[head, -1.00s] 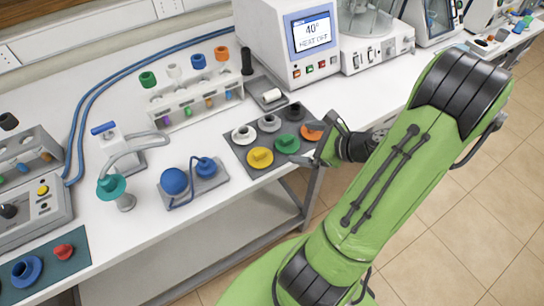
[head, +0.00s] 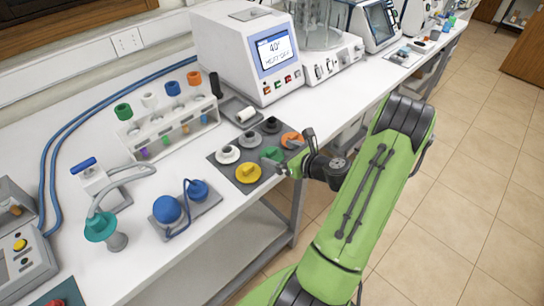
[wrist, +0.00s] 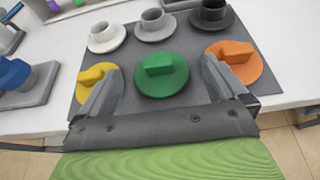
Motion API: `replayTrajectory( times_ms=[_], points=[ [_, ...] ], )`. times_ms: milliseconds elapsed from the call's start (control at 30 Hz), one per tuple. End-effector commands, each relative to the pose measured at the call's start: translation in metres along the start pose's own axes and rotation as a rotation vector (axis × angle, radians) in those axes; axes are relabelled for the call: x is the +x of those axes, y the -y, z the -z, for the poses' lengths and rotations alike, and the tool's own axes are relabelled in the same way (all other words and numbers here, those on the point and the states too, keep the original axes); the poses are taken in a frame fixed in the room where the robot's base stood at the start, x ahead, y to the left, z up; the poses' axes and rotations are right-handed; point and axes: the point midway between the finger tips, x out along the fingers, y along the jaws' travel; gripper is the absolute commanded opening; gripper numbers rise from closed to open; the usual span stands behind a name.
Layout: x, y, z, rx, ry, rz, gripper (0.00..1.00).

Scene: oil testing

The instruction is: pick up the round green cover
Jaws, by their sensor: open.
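The round green cover (wrist: 162,75) lies on a dark grey mat (wrist: 195,42), a disc with a raised bar-shaped handle. In the head view the green cover (head: 272,154) is partly hidden by my gripper (head: 296,156). In the wrist view my gripper (wrist: 160,88) is open and empty, with one finger on each side of the green cover. The left finger overlaps the yellow cover (wrist: 97,75) in view, and the right finger overlaps the orange cover (wrist: 234,60). I cannot tell the exact height of the fingers above the mat.
A white cover (wrist: 108,37), a grey one (wrist: 155,24) and a dark one (wrist: 213,14) form the mat's back row. A blue ball device (head: 168,208) stands left of the mat. A tube rack (head: 170,130) and a heater box (head: 245,55) stand behind. The table's front edge is close.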

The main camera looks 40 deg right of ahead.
Motion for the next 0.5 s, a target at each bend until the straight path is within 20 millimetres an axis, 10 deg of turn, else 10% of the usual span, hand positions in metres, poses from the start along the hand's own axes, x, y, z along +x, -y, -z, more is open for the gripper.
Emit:
replayTrajectory(
  times_ms=[200, 500],
  points=[
    [0.039, -0.002, 0.000, -0.003, 0.000, -0.005, 0.99],
    [0.041, -0.002, -0.001, -0.002, 0.000, -0.001, 0.90]
  ],
)
